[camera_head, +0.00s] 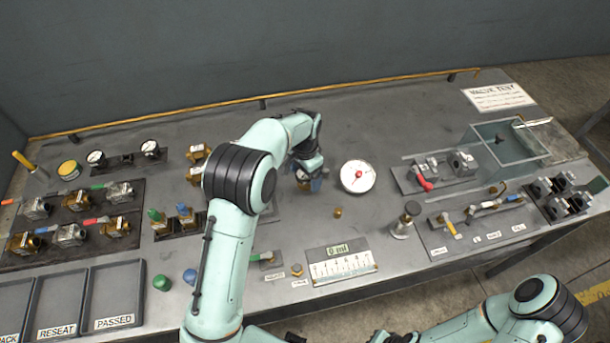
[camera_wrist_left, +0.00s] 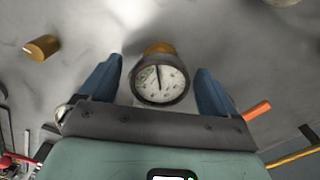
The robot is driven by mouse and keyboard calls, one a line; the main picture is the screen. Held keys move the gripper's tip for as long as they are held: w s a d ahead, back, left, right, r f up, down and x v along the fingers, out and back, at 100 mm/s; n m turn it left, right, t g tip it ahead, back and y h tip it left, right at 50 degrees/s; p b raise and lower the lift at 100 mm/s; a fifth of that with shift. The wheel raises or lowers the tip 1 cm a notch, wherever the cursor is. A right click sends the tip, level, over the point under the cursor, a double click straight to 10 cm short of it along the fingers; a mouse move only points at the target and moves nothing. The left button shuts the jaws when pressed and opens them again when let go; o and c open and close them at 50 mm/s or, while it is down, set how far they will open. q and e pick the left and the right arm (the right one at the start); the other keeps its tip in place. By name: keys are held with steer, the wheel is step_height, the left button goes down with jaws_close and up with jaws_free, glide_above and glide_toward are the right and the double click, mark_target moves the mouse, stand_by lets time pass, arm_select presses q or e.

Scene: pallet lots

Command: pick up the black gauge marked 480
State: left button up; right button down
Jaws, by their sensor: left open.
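A small round gauge (camera_wrist_left: 160,82) with a black rim, a white face and a brass fitting behind it shows in the left wrist view. Its number is too small to read. My left gripper (camera_wrist_left: 158,70) is open, with one blue finger on each side of the gauge and gaps between the fingers and the rim. In the head view my left gripper (camera_head: 309,181) is low over the middle of the bench, and it mostly hides the gauge there. Two other black-rimmed gauges (camera_head: 96,157) (camera_head: 149,148) sit on a dark stand at the back left. My right gripper cannot be made out.
A small brass cylinder (camera_head: 338,212) is in front, also in the wrist view (camera_wrist_left: 41,47). Valves fill the left panel. A clear tank (camera_head: 508,142) is at right. Bare bench lies behind the dial.

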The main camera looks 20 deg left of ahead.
arm_select(q)
steer(key=c, duration=1.2)
steer(key=shift+c, duration=0.2)
